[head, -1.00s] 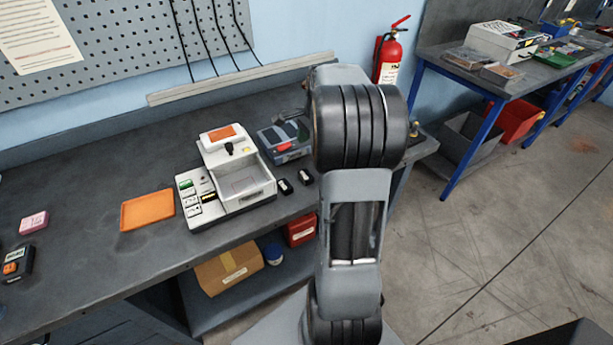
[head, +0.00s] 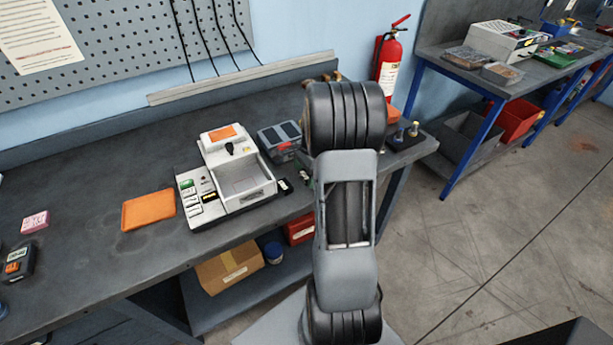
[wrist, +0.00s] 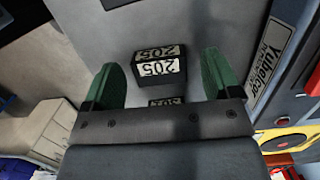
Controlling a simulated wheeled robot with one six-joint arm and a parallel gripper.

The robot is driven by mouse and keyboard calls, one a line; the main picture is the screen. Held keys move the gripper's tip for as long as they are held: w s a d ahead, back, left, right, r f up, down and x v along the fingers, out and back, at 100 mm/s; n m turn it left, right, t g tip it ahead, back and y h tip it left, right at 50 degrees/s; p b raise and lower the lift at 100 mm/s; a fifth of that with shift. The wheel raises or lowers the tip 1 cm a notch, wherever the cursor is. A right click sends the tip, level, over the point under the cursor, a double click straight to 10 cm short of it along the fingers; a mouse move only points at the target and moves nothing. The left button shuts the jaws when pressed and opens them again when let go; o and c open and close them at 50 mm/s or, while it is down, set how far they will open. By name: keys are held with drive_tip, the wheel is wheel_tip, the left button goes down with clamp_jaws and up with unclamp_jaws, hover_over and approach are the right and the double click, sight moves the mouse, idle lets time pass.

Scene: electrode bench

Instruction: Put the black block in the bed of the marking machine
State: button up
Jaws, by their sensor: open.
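The white marking machine (head: 215,160) stands on the bench in the head view, with its open bed (head: 243,187) facing front and empty. A black block with a pale label (head: 285,186) lies just right of the machine. In the wrist view, a black block labelled 205 (wrist: 158,62) sits between the green fingers of my open gripper (wrist: 160,68), with gaps on both sides. A second black, labelled piece (wrist: 166,102) is partly hidden by my gripper's body; its number is unclear. In the head view my arm mostly hides the gripper.
An orange tray (head: 148,210) lies left of the machine. A blue-grey device (head: 280,138) stands behind right. A pink block (head: 35,221) and a dark handheld device (head: 18,263) lie far left. Small posts on a dark base (head: 405,136) stand near the bench's right end.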

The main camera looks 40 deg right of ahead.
drive_tip(key=shift+f, duration=0.1)
drive_tip(key=c, duration=1.3)
drive_tip(key=shift+o, duration=0.2)
